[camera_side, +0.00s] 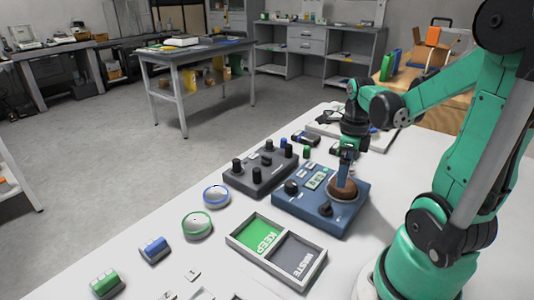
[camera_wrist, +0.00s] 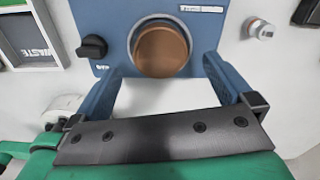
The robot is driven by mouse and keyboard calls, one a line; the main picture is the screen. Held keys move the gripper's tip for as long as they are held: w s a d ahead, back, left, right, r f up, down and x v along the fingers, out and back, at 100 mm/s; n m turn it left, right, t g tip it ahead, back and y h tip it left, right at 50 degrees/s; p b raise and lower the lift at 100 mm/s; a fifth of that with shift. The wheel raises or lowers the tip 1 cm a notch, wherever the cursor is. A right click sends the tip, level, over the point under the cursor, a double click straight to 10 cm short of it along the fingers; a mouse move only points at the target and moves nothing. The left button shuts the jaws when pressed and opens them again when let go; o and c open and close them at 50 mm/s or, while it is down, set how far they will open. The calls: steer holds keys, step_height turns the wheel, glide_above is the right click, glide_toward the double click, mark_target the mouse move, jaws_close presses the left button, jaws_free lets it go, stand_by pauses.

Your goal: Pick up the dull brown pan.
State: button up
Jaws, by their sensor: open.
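The dull brown pan (camera_side: 341,193) is a small round dish on the top of a blue weighing device (camera_side: 333,218). In the wrist view the pan (camera_wrist: 162,52) sits inside a pale ring on the blue panel, ahead of and between my fingers. My gripper (camera_side: 344,172) points down just above the pan in the side view, its blue fingers partly covering it. In the wrist view my gripper (camera_wrist: 161,70) is open, with a finger on each side and nothing between them. I cannot tell the exact height gap.
A dark grey device with black knobs (camera_side: 258,172) stands left of the blue one. In front is a tray with a green KEEP part (camera_side: 259,236) and a grey WASTE part (camera_side: 295,256). Blue-rimmed (camera_side: 217,195) and green-rimmed (camera_side: 198,225) round dishes lie to the left.

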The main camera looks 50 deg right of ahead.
steer(key=shift+f, duration=1.9)
steer(key=c, duration=1.2)
